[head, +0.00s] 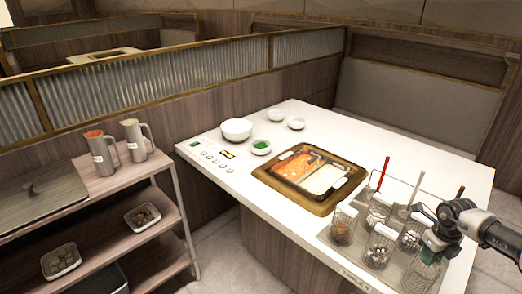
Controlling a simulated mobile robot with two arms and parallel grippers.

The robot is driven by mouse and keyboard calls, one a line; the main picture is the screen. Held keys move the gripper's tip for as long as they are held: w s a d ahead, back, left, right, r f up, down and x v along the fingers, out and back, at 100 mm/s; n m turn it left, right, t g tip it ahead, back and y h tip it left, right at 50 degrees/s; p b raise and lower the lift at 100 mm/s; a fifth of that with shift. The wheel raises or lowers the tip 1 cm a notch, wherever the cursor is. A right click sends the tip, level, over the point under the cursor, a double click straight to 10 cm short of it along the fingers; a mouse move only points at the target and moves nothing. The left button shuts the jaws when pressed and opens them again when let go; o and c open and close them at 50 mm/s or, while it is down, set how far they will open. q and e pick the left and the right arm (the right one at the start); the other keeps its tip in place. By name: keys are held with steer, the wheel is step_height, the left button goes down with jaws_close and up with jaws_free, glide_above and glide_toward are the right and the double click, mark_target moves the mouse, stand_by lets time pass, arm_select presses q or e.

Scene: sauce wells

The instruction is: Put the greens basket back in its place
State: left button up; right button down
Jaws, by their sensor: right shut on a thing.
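My right gripper (430,241) comes in from the right edge and is shut on the greens basket (420,274), a wire-mesh basket with dark green contents. The gripper covers the basket's top and handle. The basket is at the front right corner of the grey mat (326,236), beside the other baskets. I cannot tell whether it touches the mat or hangs just above it. My left gripper is not in view.
Several wire baskets with white tags, such as one with brown contents (342,228), crowd the mat. Behind them are a red-handled utensil (384,173) and the two-part hot pot (262,172). White bowls (236,129) stand farther back. A shelf cart (95,217) stands left.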

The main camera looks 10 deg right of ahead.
steer(key=shift+c, duration=0.2)
jaws_free()
stand_by(0.4)
stand_by(0.4)
step_height(320, 180, up, 11)
steer(key=p, duration=0.8)
stand_by(0.4)
